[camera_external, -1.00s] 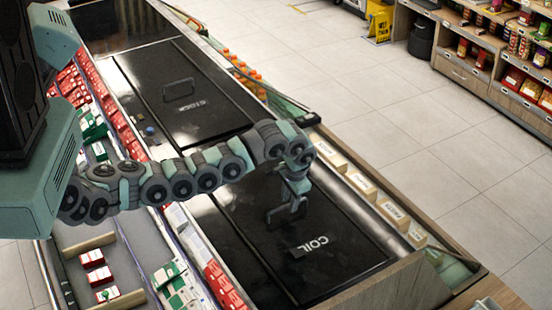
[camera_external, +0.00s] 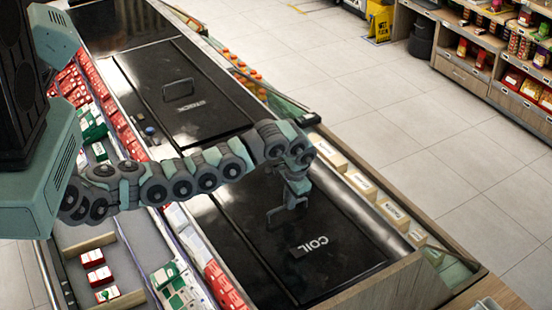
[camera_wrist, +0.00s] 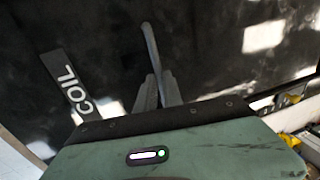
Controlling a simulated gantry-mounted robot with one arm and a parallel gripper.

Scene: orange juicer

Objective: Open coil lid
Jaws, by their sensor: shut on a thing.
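The coil lid (camera_external: 325,270) is a flat black panel marked COIL, lying closed in the frame at the lower middle of the external view. Its dark handle (camera_external: 273,218) stands up from the lid, partly covered by my gripper (camera_external: 291,199). My gripper points down and its fingers are shut on the handle. In the wrist view, the fingers (camera_wrist: 157,92) meet around the handle bar (camera_wrist: 149,40), and the COIL label (camera_wrist: 68,84) lies to the left on the dark lid.
A second black lid (camera_external: 205,115) with its own handle lies further back. Red and white boxes (camera_external: 225,285) line the left side of the coil lid. Open floor lies to the right.

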